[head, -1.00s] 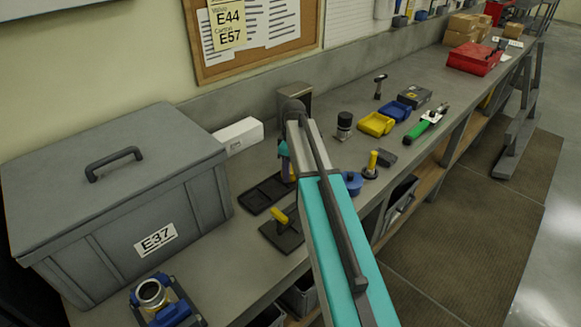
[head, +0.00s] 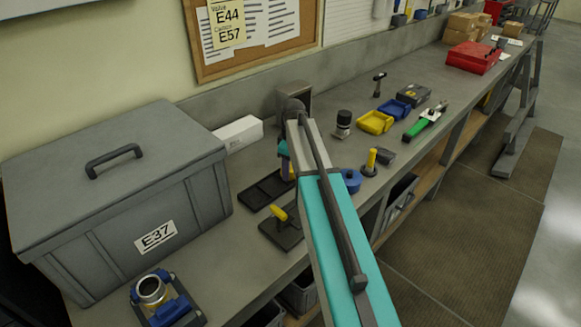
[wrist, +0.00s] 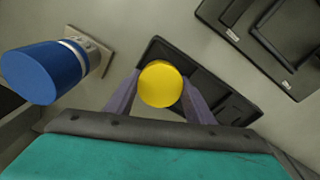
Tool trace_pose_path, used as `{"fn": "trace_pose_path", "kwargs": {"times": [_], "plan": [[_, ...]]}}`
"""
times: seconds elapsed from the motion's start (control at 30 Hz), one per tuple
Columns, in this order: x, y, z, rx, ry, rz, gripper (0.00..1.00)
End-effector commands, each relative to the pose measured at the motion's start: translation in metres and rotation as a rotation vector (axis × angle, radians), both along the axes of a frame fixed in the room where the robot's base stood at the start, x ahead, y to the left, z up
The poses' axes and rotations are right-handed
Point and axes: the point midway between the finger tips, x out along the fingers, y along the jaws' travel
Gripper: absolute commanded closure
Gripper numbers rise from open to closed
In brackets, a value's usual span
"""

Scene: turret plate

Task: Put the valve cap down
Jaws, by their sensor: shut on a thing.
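A round yellow piece, which looks like the valve cap (wrist: 160,84), sits between the two fingers of my gripper (wrist: 160,98) in the wrist view. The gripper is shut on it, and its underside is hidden. Behind it in the wrist view is a dark tray with recesses (wrist: 215,98). I cannot tell whether the cap touches the tray. In the head view the arm hides most of the gripper, and the dark tray (head: 262,191) lies on the bench just to its left.
A dark plate with a yellow-handled piece (head: 281,237) lies nearer on the bench. A blue cylinder (wrist: 42,72) stands left of the gripper in the wrist view. The large grey case E37 (head: 105,225) is at left. A yellow bin (head: 375,123) and green-handled tool (head: 417,130) lie to the right.

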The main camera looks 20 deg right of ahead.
Motion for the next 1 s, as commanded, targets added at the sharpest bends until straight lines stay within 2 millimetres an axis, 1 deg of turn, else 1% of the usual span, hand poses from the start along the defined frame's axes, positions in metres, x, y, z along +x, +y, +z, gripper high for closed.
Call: {"fn": "trace_pose_path", "kwargs": {"times": [0.03,0.1,0.13,0.2,0.23,0.43,0.67,1.0], "plan": [[-0.007,0.001,-0.014,0.002,0.024,0.001,0.91],[-0.007,0.001,-0.014,0.001,0.025,0.001,0.91],[-0.007,0.001,-0.014,0.002,0.026,0.001,0.47],[-0.007,0.001,-0.015,0.001,0.026,0.002,0.35],[-0.007,0.001,-0.015,0.001,0.026,0.002,0.34],[-0.007,0.001,-0.012,0.000,0.025,0.003,0.33],[-0.007,0.001,0.003,0.001,0.023,0.003,0.31],[-0.008,0.000,0.042,0.001,0.014,0.001,0.31]]}}
